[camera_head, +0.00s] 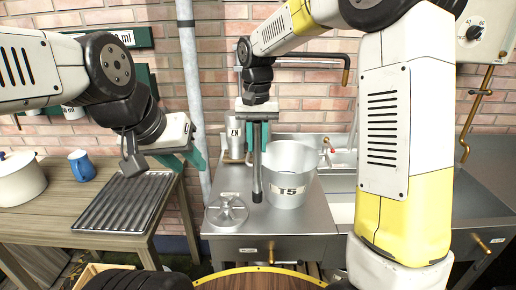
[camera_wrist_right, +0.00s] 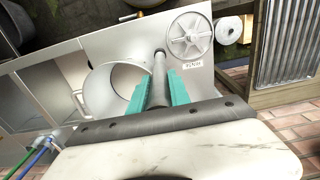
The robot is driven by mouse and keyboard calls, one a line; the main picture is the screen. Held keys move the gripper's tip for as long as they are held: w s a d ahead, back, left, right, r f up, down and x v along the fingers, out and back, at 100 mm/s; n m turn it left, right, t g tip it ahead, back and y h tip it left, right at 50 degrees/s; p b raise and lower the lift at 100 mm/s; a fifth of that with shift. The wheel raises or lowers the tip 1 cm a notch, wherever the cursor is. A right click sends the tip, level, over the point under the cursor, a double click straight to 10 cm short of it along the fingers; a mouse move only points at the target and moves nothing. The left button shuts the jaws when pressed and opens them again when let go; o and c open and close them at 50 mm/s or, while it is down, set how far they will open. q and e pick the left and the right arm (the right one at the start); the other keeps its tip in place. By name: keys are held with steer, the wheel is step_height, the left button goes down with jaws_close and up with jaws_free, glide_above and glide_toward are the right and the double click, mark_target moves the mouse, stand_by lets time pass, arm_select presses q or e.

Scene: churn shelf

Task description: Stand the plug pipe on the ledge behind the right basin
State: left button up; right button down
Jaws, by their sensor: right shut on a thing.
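My right gripper (camera_head: 257,112) is shut on the plug pipe (camera_head: 257,170), a dark grey tube hanging upright above the steel counter, in front of and beside the pot. In the right wrist view the pipe (camera_wrist_right: 160,66) sits between the teal fingers (camera_wrist_right: 160,92). My left gripper (camera_head: 187,158) is apart from it at the left, its teal fingers spread and empty. The sink (camera_head: 340,208) shows partly at the right; my right arm hides much of it. A strip of the back ledge (camera_head: 300,138) shows behind the sink. In the right wrist view a basin (camera_wrist_right: 50,83) lies left of the pot.
The large steel pot (camera_head: 290,185) and a wheel-like lid (camera_head: 227,210) stand on the counter. A metal canister (camera_head: 236,138) is behind. A tap (camera_head: 327,150) stands near the sink. A ribbed tray (camera_head: 125,202), blue mug (camera_head: 82,166) and white pot (camera_head: 20,180) are on the wooden table.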

mark_target(258, 152)
steer(key=shift+w+d+f, duration=0.1)
steer(key=shift+w+f, duration=0.05)
steer(key=shift+w, duration=0.3)
steer(key=shift+f, duration=1.75)
steer(key=c, duration=1.2)
jaws_free()
